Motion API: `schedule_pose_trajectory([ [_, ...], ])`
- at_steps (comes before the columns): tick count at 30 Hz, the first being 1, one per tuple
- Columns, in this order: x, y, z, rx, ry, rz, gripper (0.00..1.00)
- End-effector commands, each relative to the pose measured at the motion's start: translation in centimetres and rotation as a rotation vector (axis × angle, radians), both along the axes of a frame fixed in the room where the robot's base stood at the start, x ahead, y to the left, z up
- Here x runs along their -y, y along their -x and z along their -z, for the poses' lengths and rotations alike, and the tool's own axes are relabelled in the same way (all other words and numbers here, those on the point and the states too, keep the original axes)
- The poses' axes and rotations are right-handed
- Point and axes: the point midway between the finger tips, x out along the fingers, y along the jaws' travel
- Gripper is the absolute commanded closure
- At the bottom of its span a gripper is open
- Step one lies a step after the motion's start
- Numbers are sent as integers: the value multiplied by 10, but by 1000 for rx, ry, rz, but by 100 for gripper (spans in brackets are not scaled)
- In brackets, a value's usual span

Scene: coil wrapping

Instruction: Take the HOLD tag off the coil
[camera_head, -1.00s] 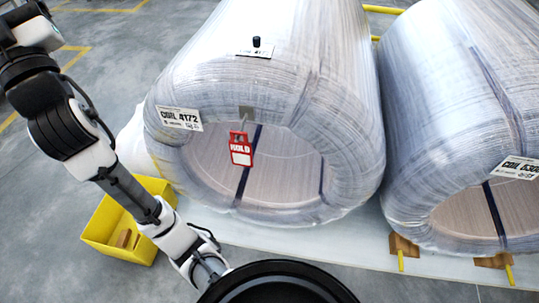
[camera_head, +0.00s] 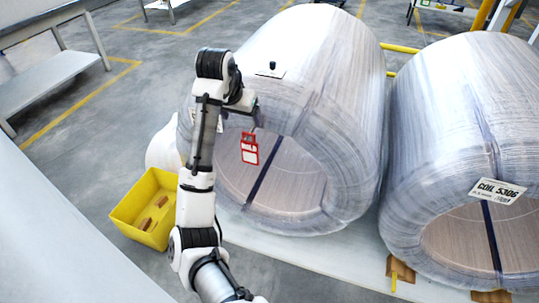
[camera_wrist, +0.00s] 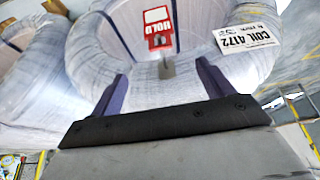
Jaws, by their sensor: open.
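The red and white HOLD tag (camera_head: 249,149) hangs at the front rim of the wrapped coil 4172 (camera_head: 315,60), over its bore. In the wrist view the tag (camera_wrist: 158,27) appears upside down, near a small grey clip (camera_wrist: 166,70) on the wrap. My gripper (camera_head: 250,106) is at the coil's rim, just above the tag. In the wrist view my gripper (camera_wrist: 162,84) is open and empty, its two fingers apart with the clip between them in the picture. I cannot tell whether the fingers touch the wrap. The coil's label (camera_wrist: 246,38) lies beside the tag.
A second wrapped coil (camera_head: 450,130), labelled 5306, stands close on the right. A yellow bin (camera_head: 124,216) with brown pieces inside sits on the floor at left. A black knob (camera_head: 272,65) stands on top of the first coil. Benches (camera_head: 48,76) stand at far left, with open floor between.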

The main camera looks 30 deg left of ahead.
Motion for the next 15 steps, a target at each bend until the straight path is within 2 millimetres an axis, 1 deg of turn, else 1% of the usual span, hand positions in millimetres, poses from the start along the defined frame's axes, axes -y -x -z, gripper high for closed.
schedule_pose_trajectory([
  [1,-1,4,3,-25,7,2,20],
  [4,0,3,15,-45,17,4,20],
  [12,-5,-15,60,-45,18,3,20],
  [15,-7,-21,73,-44,16,2,20],
])
